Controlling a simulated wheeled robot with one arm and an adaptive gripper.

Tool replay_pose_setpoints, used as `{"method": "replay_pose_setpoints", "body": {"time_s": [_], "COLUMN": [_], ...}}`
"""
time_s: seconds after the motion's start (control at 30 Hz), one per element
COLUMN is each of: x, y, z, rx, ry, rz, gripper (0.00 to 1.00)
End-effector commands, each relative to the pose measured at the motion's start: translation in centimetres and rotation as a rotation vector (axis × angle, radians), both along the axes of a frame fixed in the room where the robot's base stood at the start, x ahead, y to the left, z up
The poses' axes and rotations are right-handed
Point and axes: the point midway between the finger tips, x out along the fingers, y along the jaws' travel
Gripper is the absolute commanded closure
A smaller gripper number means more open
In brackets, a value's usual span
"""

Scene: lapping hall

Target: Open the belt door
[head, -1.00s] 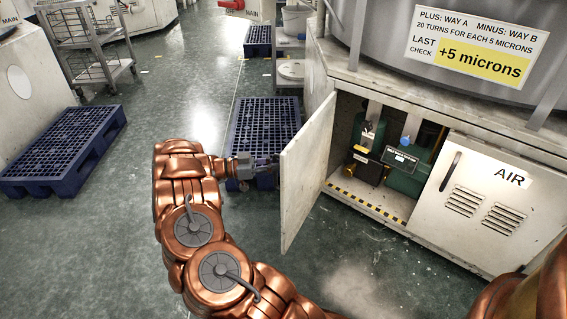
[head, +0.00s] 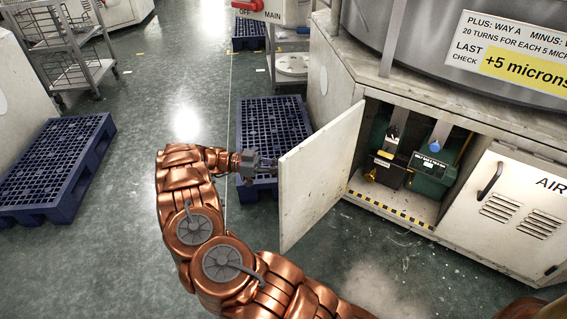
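The belt door (head: 322,175) is a scuffed white panel on the machine's cabinet. It stands open, swung outward to the left. Behind it the compartment shows a green motor housing (head: 432,172), belts and a black label plate. My gripper (head: 268,166) is at the left of the door, close to its free edge. Any handle on the door's outer side is hidden.
A shut white door marked AIR (head: 515,215) is right of the opening. A blue pallet (head: 262,120) lies behind my gripper, and another blue pallet (head: 55,165) lies at left. A wire trolley (head: 70,45) stands at back left. The floor before the door is clear.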

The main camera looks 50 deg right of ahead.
Motion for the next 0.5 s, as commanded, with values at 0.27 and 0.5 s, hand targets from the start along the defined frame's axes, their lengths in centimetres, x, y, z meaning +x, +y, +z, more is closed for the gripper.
{"method": "replay_pose_setpoints", "body": {"time_s": [0.27,0.5], "x": [0.26,0.38], "y": [0.67,0.80], "z": [-0.01,-0.02], "rx": [0.002,0.002], "ry": [0.002,0.000], "rz": [-0.003,0.000], "gripper": [1.00,1.00]}}
